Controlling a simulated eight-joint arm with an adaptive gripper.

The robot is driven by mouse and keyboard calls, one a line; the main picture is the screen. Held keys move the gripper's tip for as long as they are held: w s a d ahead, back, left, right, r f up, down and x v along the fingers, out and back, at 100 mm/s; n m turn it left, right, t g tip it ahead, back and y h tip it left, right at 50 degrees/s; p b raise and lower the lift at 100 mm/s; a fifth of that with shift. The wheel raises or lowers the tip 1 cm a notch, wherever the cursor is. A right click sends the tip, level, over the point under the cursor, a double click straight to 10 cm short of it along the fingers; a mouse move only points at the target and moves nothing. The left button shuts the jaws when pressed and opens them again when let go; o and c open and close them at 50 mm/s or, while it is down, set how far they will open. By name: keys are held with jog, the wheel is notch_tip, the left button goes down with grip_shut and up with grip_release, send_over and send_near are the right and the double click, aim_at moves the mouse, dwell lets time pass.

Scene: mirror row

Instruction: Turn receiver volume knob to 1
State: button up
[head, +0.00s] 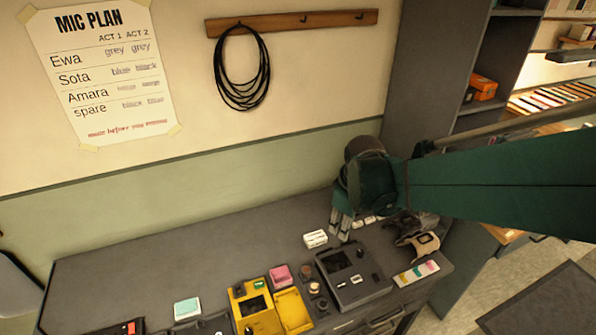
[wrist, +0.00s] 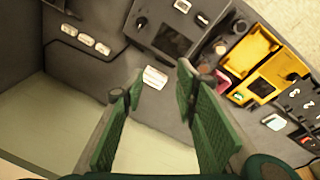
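A dark grey box with a screen (head: 372,290), which looks like the receiver, stands on the bench in the head view. It also shows at the top of the wrist view (wrist: 152,38). A round dark knob (wrist: 141,22) sits on its face; its pointer and markings are too small to read. My gripper (head: 341,225) points down behind the box, near the back of the bench. In the wrist view its two green fingers (wrist: 160,80) are wide apart and empty, clear of the knob. A small white block (wrist: 155,77) shows between the fingertips.
The white block (head: 315,239) lies on the bench left of my gripper. A yellow device (head: 250,310), a pink block (head: 280,276) and small dark knob-like pieces (head: 314,287) stand left of the box. A colour-striped card (head: 416,274) lies right. The back-left bench is clear.

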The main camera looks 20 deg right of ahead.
aim_at(361, 252)
jog(key=shift+d+f+n+g+y, duration=0.15)
jog(key=shift+d+f+n+g, duration=0.3)
jog(key=shift+d+f, duration=1.1)
jog(key=shift+d+f+n+g+y, duration=0.1)
jog(key=shift+d+f+n+g, duration=0.35)
jog(key=shift+d+f, duration=1.1)
jog(key=shift+d+f+n+g+y, duration=0.2)
jog(key=shift+d+f+n, duration=0.5)
jog(key=shift+d+f, duration=0.85)
jog(key=shift+a+f, duration=0.25)
jog(key=shift+f, duration=0.1)
jog(key=shift+f+b, duration=0.6)
jog(key=shift+f, duration=3.15)
jog(key=c, duration=0.9)
